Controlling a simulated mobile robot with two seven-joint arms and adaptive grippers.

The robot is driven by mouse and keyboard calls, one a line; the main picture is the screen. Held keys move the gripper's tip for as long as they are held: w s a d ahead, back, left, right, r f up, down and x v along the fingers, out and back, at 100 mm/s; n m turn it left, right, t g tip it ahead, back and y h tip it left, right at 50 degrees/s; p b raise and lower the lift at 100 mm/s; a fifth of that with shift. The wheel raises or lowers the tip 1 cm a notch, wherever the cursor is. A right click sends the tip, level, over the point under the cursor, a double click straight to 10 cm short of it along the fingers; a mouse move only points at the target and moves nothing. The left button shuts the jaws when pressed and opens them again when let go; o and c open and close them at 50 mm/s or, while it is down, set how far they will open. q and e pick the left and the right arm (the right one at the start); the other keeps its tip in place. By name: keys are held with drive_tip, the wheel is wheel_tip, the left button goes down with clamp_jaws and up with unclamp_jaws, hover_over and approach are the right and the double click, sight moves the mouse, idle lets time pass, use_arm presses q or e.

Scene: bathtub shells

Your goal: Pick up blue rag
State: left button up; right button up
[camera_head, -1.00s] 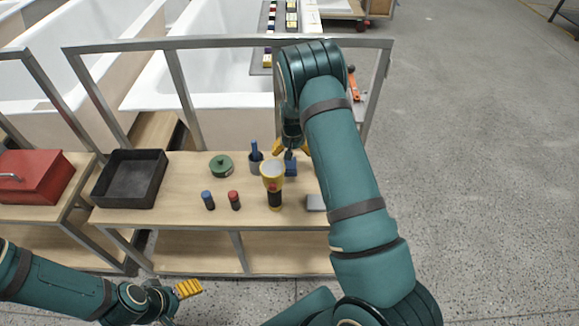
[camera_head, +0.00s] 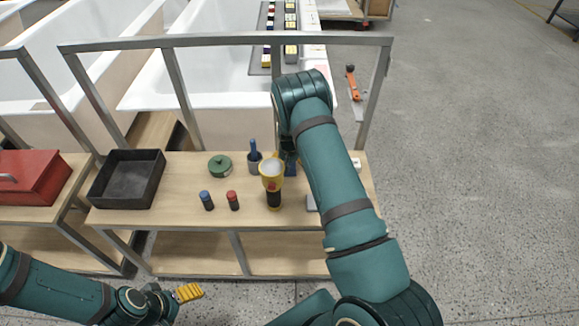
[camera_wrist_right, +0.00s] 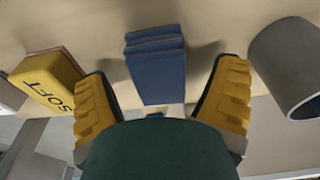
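The blue rag (camera_wrist_right: 157,65) is a folded, layered block on the wooden table. In the right wrist view it sits between the two yellow fingers of my right gripper (camera_wrist_right: 163,78), with a gap on each side, so the gripper is open around it. In the head view only part of the rag (camera_head: 291,167) shows beside my right arm, which hides most of that gripper. My left gripper (camera_head: 189,292) is low at the left, in front of the table and away from the rag. Its yellow pads show, but its opening is unclear.
A grey cup (camera_head: 254,163) with a blue-handled tool stands close left of the rag. A yellow box marked SOFT (camera_wrist_right: 45,85) lies near my right gripper.

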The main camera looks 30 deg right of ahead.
drive_tip(key=c, duration=1.2)
drive_tip(key=shift+c, duration=0.3)
drive_tip(key=shift+r, duration=0.1)
wheel_tip(320, 180, up, 10)
drive_tip(key=shift+f+p, duration=0.1)
drive_tip(key=shift+p, duration=0.65)
drive_tip(key=o, duration=0.6)
drive_tip(key=c, duration=0.5)
